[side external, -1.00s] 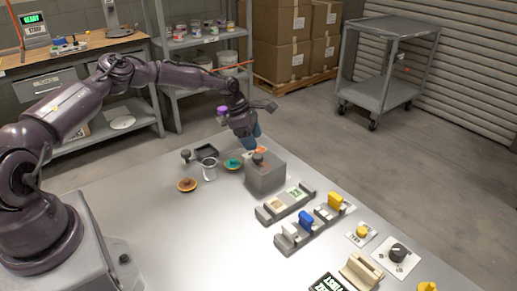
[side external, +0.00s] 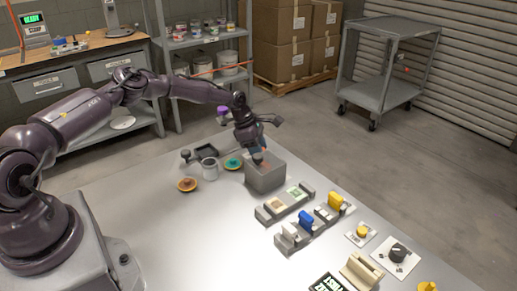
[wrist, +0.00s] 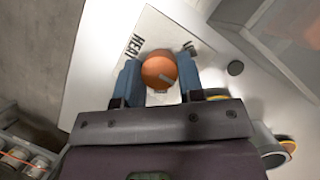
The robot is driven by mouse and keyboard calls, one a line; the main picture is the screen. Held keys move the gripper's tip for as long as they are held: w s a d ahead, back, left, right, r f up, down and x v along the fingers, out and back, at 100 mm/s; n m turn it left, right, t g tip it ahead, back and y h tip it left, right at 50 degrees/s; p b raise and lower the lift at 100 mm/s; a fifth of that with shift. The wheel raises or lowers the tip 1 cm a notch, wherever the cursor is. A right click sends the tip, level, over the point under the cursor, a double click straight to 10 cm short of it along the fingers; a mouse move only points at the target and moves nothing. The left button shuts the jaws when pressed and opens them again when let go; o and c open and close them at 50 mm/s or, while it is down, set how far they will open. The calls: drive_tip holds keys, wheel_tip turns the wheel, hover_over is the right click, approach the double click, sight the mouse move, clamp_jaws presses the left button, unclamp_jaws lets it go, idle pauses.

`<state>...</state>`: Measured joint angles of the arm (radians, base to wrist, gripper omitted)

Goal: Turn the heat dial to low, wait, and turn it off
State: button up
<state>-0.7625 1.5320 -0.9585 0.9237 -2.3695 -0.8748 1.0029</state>
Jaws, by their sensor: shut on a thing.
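The heat dial is an orange round knob (wrist: 160,71) in the wrist view, with a short grey mark on its face. It sits on a pale plate (wrist: 150,28) with dark lettering that begins "HEA"; another label at the upper right is not legible. My gripper (wrist: 160,84) has its blue fingers on either side of the knob and is shut on it. In the side external view my gripper (side external: 258,159) reaches down to the top of a grey block (side external: 265,180); the knob is mostly hidden there by the fingers.
A grey cup (side external: 209,169), an orange dish (side external: 187,185) and a teal dish (side external: 233,164) stand left of the block. A grey tray with cards (side external: 285,203) and a rack with blue and yellow pieces (side external: 313,222) lie to its right.

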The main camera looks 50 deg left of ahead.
drive_tip(key=shift+n, duration=0.4)
drive_tip(key=n+y, duration=0.1)
drive_tip(key=n, duration=0.1)
drive_tip(key=n+t+y, duration=0.1)
drive_tip(key=n, duration=0.2)
drive_tip(key=shift+d+r+t, duration=0.1)
drive_tip(key=shift+d+t, duration=0.05)
drive_tip(key=shift+t, duration=0.15)
drive_tip(key=shift+d+n+y, duration=0.1)
drive_tip(key=shift+n+y, duration=0.7)
drive_tip(key=shift+n, duration=1.5)
drive_tip(key=o, duration=0.9)
drive_tip(key=v, duration=1.3)
drive_tip(key=shift+s, duration=0.1)
